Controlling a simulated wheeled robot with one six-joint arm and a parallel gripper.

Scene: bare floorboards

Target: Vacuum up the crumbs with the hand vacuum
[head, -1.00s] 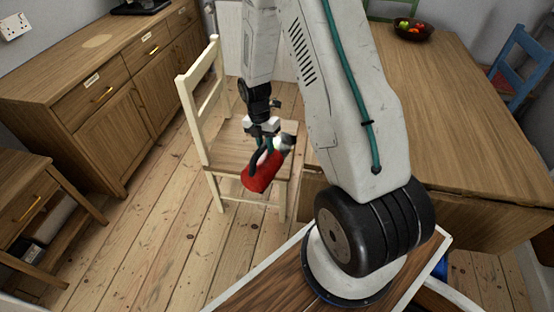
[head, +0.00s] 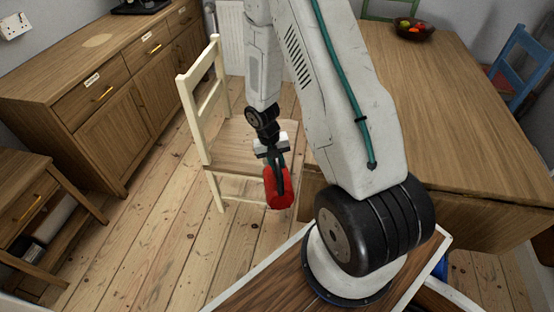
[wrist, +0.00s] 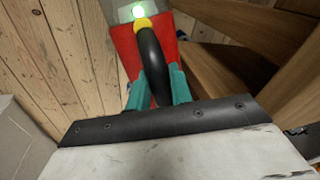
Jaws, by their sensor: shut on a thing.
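The hand vacuum (head: 271,190) is red with a dark handle. It hangs from my gripper (head: 276,164) in front of the cream chair, above the floor. In the wrist view my gripper's teal fingers (wrist: 158,92) are shut on the black handle of the hand vacuum (wrist: 122,40). A glowing green light and a yellow part show at its top there. I cannot make out any crumbs in either view; small dark marks on the boards look like knots. My arm hides part of the floor and the table.
The cream chair (head: 207,120) stands right behind the vacuum. A wooden table (head: 460,120) with a fruit bowl (head: 414,29) is at the right. A sideboard (head: 110,95) and a small side table (head: 25,190) line the left. Floorboards (head: 150,215) between are clear.

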